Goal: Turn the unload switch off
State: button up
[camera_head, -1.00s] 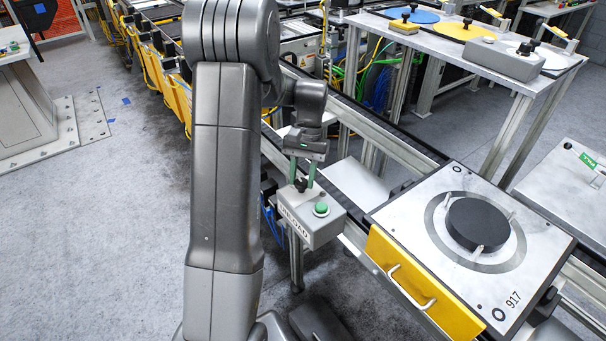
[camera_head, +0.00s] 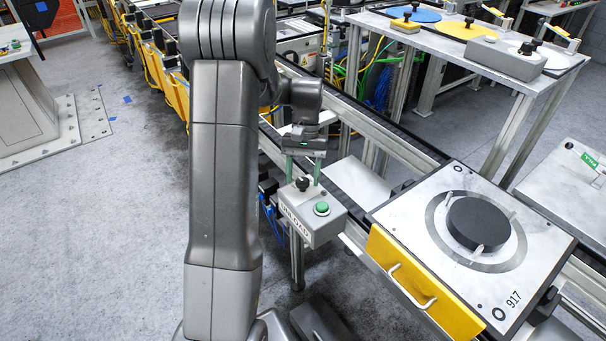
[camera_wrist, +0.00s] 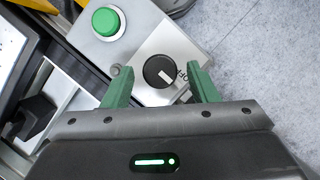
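The grey unload box (camera_head: 309,222) labelled UNLOAD is beside the conveyor in the head view. On its top are a black rotary switch (camera_head: 303,184) and a green push button (camera_head: 321,208). My gripper (camera_head: 303,180) has green fingers pointing down at the box. In the wrist view the black switch (camera_wrist: 159,71), with a white pointer line, sits between and a little beyond the two spread fingertips of my gripper (camera_wrist: 160,80). The fingers are open and appear apart from the switch. The green button (camera_wrist: 107,22) is beyond it at upper left.
A pallet marked 917 (camera_head: 393,220) with a black disc (camera_head: 478,223) and a yellow front (camera_head: 440,308) is on the conveyor at right. A table (camera_head: 455,52) with coloured discs stands behind. Grey floor (camera_head: 110,240) is free at left.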

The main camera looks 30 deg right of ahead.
jog(key=v, duration=1.3)
jog(key=shift+r+b, duration=0.35)
jog(key=shift+b, duration=0.1)
jog(key=shift+w+d, duration=0.1)
jog(key=x, duration=1.4)
jog(key=shift+p, duration=0.4)
jog(key=shift+r, duration=0.1)
